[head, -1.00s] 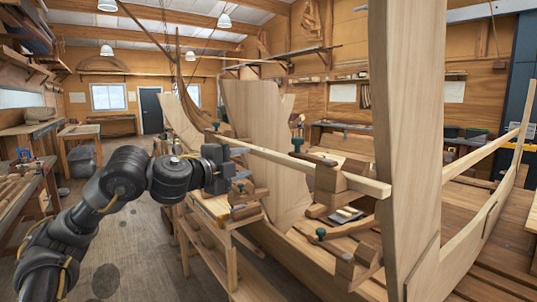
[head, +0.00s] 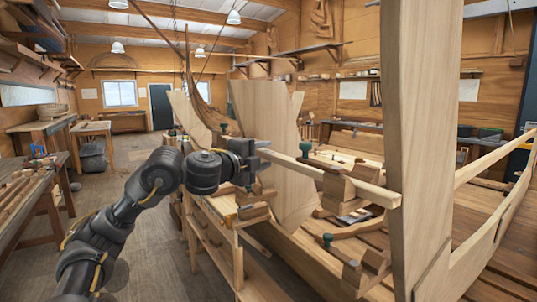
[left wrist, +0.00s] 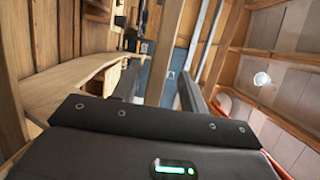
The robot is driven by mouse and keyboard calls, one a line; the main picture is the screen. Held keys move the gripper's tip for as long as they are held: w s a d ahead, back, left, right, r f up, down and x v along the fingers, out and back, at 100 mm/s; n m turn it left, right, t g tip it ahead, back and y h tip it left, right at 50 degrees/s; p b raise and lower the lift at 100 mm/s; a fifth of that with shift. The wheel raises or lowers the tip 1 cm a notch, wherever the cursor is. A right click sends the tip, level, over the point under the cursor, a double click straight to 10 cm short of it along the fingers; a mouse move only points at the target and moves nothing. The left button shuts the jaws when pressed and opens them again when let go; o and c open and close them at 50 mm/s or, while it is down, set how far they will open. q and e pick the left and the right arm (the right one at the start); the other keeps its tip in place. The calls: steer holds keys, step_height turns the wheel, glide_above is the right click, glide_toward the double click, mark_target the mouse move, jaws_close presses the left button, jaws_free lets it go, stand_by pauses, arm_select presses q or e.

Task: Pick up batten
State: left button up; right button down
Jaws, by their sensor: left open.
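The batten (head: 362,190) is a long, pale wooden strip in the head view. It runs from beside my left gripper rightward across wooden blocks to the tall plank at the right. My left gripper (head: 262,152) is open at the batten's left visible part. It hides some of the strip, and I cannot tell whether the batten lies between the fingers. In the left wrist view the two dark fingers (left wrist: 160,88) stand apart, with a brown wooden piece showing between them that I cannot identify for sure. My right gripper is not in view.
A tall pale plank (head: 420,130) rises at the right of the hull. A clamp with a green knob (head: 305,147) stands close right of my left gripper. A wooden stand (head: 238,262) is below. A workbench (head: 30,200) stands at the left, with open floor between.

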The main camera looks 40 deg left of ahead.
mark_target(273, 154)
arm_select(q)
steer(key=w, duration=0.2)
steer(key=w+p, duration=0.1)
steer(key=w, duration=0.1)
steer(key=shift+w+d+f, duration=0.1)
steer(key=shift+w+f, duration=0.05)
steer(key=shift+f, duration=0.05)
steer(key=shift+s+r, duration=0.1)
steer(key=shift+s, duration=0.1)
steer(key=shift+c, duration=0.7)
jaws_close()
